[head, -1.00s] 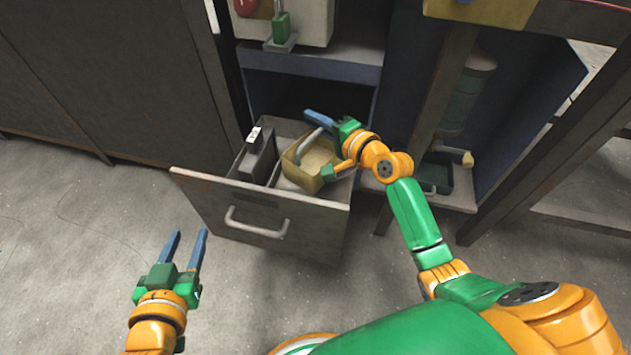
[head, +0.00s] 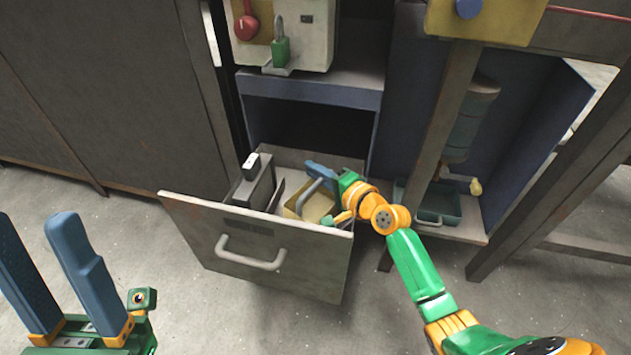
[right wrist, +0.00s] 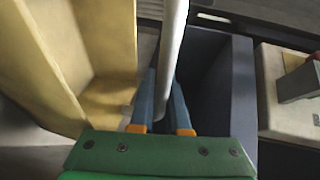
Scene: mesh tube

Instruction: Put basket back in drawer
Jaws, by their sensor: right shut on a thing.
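The tan basket (head: 318,209) sits low inside the open drawer (head: 190,228), toward the drawer's right side; its lower part is hidden by the drawer front. My right gripper (head: 320,174) is shut on the basket's grey handle (head: 317,190). In the right wrist view the handle (right wrist: 172,50) runs between the two fingers, with the tan basket wall (right wrist: 60,45) at the left. Whether the basket rests on the drawer floor cannot be told. My left gripper (head: 34,222) is open and empty at the lower left, away from the drawer.
A dark grey box (head: 254,187) stands in the drawer's left part, beside the basket. The drawer front has a pale handle (head: 250,256). A teal tray (head: 432,205) lies on the shelf right of the drawer. A table leg (head: 445,120) stands close to my right arm.

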